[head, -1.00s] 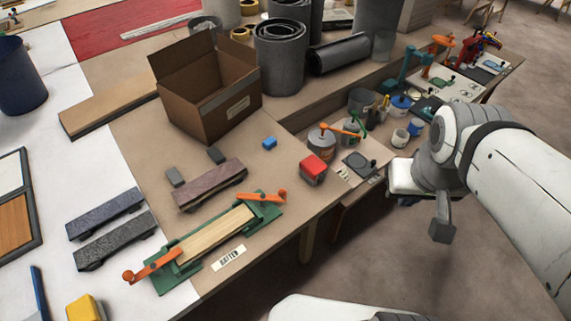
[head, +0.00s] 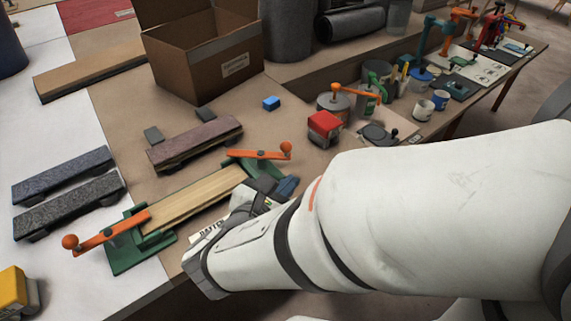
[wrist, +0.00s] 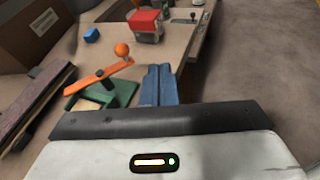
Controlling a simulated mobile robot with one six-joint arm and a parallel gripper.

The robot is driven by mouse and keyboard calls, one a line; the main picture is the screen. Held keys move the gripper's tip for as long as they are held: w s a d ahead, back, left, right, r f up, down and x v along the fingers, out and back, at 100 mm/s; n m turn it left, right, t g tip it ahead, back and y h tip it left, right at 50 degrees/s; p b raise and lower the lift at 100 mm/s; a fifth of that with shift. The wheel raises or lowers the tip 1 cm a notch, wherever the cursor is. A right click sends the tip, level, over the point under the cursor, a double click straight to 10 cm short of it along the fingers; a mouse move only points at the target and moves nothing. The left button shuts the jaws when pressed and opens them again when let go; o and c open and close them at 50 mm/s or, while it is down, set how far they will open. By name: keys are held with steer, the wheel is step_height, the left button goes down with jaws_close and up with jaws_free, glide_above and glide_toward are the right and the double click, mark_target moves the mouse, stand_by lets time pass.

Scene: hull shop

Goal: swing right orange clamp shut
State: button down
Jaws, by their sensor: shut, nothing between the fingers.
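The right orange clamp (head: 259,154) is a flat lever with a round knob, on the green jig base (head: 268,170) at the far end of a wooden batten (head: 195,198). Its lever points right, past the batten's end, and I do not see it lying across the wood. In the wrist view the clamp (wrist: 98,74) is left of the fingers, knob up. My gripper (wrist: 158,85) is shut and empty, to the right of the knob with a small gap showing. In the head view my gripper (head: 287,187) is just below the knob, partly hidden by my arm.
The left orange clamp (head: 105,232) sits at the batten's near end. A red-topped block (head: 324,128) and a blue block (head: 271,103) stand behind the right clamp. A plum-coloured block (head: 195,143) lies to the left. My arm covers the bench's front edge.

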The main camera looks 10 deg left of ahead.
mark_target(285, 150)
steer(key=s+a+f+n+t+y+b, duration=0.1)
steer(key=s+a+f+n+t+y, duration=0.15)
steer(key=a, duration=0.25)
steer(key=shift+n+g, duration=0.35)
steer(key=shift+n, duration=0.1)
steer(key=b+x, duration=0.1)
steer(key=x, duration=0.3)
steer(key=b+x, duration=0.1)
steer(key=x, duration=0.4)
steer(key=b+x, duration=0.1)
steer(key=x, duration=0.4)
steer(key=shift+w+r, duration=0.15)
steer(key=shift+r, duration=0.15)
steer(key=shift+w, duration=0.15)
